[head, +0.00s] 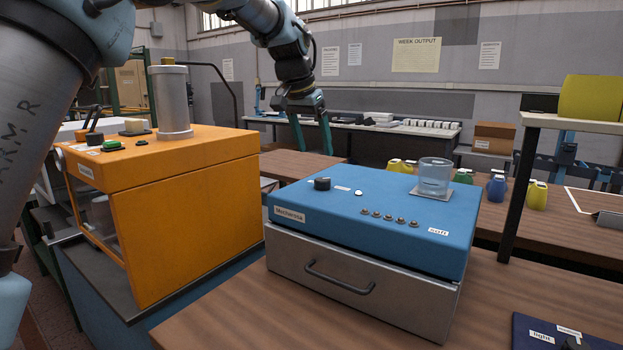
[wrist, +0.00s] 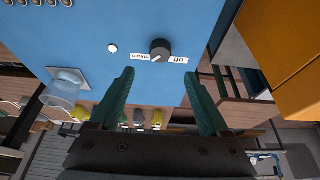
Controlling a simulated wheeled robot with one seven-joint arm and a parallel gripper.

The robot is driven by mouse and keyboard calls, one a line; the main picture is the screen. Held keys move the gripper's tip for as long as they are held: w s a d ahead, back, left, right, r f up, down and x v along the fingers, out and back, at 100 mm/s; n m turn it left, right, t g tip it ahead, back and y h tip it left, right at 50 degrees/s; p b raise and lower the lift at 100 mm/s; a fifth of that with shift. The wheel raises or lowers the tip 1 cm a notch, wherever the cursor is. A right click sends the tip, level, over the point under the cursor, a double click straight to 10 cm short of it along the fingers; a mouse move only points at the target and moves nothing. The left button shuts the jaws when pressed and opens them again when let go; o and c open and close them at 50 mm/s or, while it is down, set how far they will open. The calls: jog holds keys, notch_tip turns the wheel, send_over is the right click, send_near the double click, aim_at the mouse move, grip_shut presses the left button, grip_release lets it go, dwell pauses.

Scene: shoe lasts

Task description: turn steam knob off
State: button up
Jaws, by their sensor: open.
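The steam knob (head: 320,184) is a round black dial on top of the blue machine (head: 400,210). In the wrist view the knob (wrist: 160,49) sits between a "steam" label (wrist: 140,57) and an "off" label (wrist: 178,60). Its pale mark appears to face down-left, toward the "steam" side. My gripper (head: 304,146) is above and behind the blue machine in the head view, apart from the knob. In the wrist view my gripper (wrist: 161,72) is open and empty, its green fingers spread, with the knob beyond the tips and roughly centred between them.
A glass beaker (head: 434,177) stands on the machine's right, behind a row of small buttons (head: 390,217). A white indicator (head: 359,193) is beside the knob. A tall orange machine (head: 190,220) stands to the left. Several coloured shoe lasts (head: 497,188) are on the table behind.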

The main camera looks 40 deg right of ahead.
aim_at(322, 179)
jog(key=p+x, duration=0.2)
jog(key=x, duration=0.7)
jog(key=shift+f, duration=0.3)
grip_shut()
